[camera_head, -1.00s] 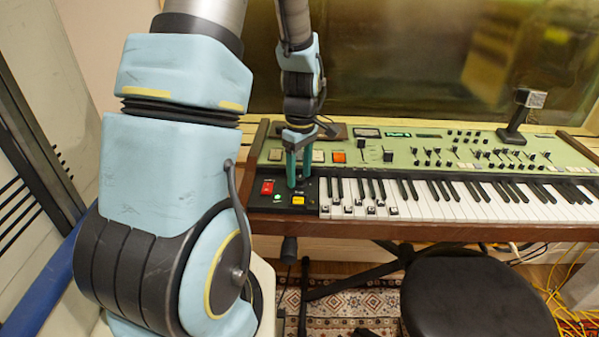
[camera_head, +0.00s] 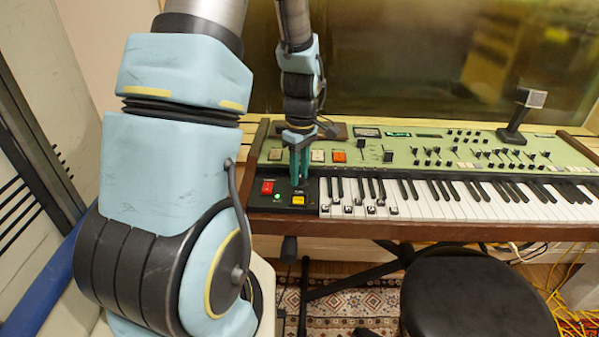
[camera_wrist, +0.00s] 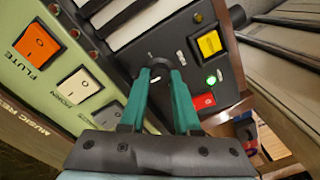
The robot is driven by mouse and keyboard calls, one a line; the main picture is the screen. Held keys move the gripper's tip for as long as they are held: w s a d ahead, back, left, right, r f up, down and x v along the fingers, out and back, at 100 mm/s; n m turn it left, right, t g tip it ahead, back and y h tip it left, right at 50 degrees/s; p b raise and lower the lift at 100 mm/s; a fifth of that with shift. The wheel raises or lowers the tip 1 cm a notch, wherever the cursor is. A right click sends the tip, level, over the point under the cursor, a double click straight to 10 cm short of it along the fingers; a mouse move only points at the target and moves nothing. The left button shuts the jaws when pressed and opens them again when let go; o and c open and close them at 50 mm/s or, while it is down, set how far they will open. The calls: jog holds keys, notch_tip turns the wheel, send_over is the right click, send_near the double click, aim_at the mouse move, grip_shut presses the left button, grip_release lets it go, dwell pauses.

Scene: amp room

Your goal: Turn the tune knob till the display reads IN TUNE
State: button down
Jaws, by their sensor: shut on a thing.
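The tune knob (camera_wrist: 160,69) is a dark round knob on the black panel at the keyboard's left end. In the wrist view it sits between the two green fingertips of my gripper (camera_wrist: 161,75), which is shut on it. In the head view my gripper (camera_head: 299,182) points down at this panel, and its fingers hide the knob. A small lit green display (camera_head: 398,134) and a darker strip display (camera_head: 430,135) are on the green top panel. Their text is too small to read.
Beside the knob are a red button (camera_wrist: 203,101), a lit green lamp (camera_wrist: 211,80) and a yellow button (camera_wrist: 209,43). An orange FLUTE switch (camera_wrist: 36,44) and pale switches stand close by. White keys (camera_head: 450,205) run right. A black stool (camera_head: 470,295) is in front.

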aim_at(302, 177)
jog(key=shift+m, duration=0.3)
jog(key=m+p, duration=0.1)
jog(key=m, duration=0.3)
jog(key=m+p, duration=0.1)
jog(key=m, duration=0.3)
jog(key=shift+d+m, duration=0.1)
jog(key=shift+m, duration=0.2)
dwell(0.5)
jog(key=c, duration=0.6)
grip_release()
jog(key=shift+r, duration=0.1)
jog(key=r, duration=1)
jog(key=shift+d+r+b, duration=0.2)
jog(key=shift+r+b, duration=0.1)
